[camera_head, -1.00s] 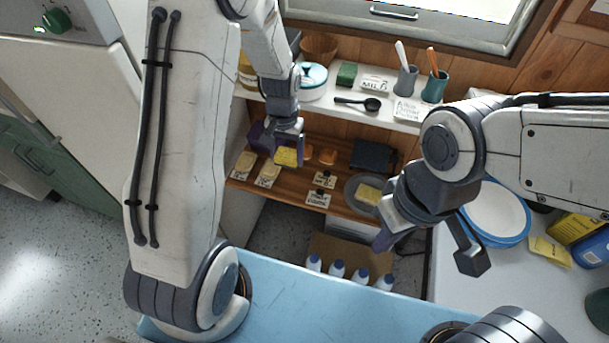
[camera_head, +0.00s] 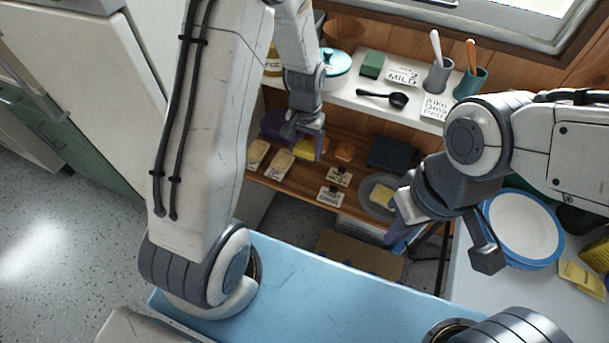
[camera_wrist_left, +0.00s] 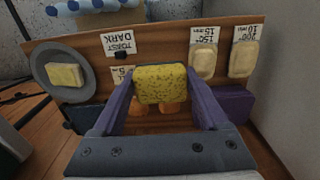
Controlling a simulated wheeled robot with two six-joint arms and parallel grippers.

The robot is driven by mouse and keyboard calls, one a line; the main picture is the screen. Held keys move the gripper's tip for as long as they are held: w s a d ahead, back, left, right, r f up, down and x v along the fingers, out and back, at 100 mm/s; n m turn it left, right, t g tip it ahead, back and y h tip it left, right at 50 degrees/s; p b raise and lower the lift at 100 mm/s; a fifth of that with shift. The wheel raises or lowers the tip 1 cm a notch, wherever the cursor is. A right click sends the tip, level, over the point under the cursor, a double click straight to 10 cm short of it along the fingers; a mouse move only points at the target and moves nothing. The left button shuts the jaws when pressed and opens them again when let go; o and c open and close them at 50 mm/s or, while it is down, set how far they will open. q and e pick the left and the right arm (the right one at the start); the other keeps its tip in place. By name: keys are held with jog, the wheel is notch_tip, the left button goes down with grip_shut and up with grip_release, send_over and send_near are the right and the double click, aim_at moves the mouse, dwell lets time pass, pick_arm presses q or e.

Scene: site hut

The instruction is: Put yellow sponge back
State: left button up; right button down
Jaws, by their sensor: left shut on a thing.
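The yellow sponge (camera_wrist_left: 162,84) is between the two fingers of my left gripper (camera_wrist_left: 160,100) in the left wrist view, and the gripper is shut on it. In the head view the left gripper (camera_head: 307,150) holds the sponge (camera_head: 304,148) over the lower wooden shelf (camera_head: 300,180). I cannot tell whether the sponge touches the shelf. A grey round plate (camera_head: 368,187) with a pale yellow block (camera_head: 382,194) on it stands on the right of that shelf. My right gripper (camera_head: 440,245) is open and empty, in front of the shelf's right end.
Labelled cards lie on the lower shelf, two with pale pieces (camera_head: 280,163). Orange round things (camera_head: 345,150), a dark box (camera_head: 391,153) and a purple block (camera_wrist_left: 237,101) are close by. The white upper shelf bears a green block (camera_head: 372,65), a ladle (camera_head: 397,99) and cups (camera_head: 438,76).

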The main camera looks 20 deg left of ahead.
aim_at(305, 182)
pick_arm(q)
notch_tip(305, 182, down, 12)
jog(key=shift+f+b, duration=0.25)
jog(key=shift+b, duration=0.1)
jog(key=shift+f, duration=0.1)
jog(key=o, duration=1.1)
jog(key=shift+r, duration=0.4)
notch_tip(305, 182, up, 11)
jog(key=shift+r+p, duration=0.15)
jog(key=shift+p, duration=0.2)
jog(key=s+d+r+m, duration=0.4)
jog(key=s+d+r, duration=0.6)
jog(key=d+r, duration=0.2)
jog(key=s+r+m, duration=0.1)
jog(key=s, duration=0.3)
jog(key=s+d+r+m, duration=0.1)
jog(key=s+r, duration=0.1)
jog(key=s, duration=0.3)
jog(key=s+d+r+m+h, duration=0.1)
jog(key=s+r, duration=0.1)
jog(key=s, duration=0.2)
jog(key=shift+s+r, duration=0.15)
jog(key=shift+r, duration=0.1)
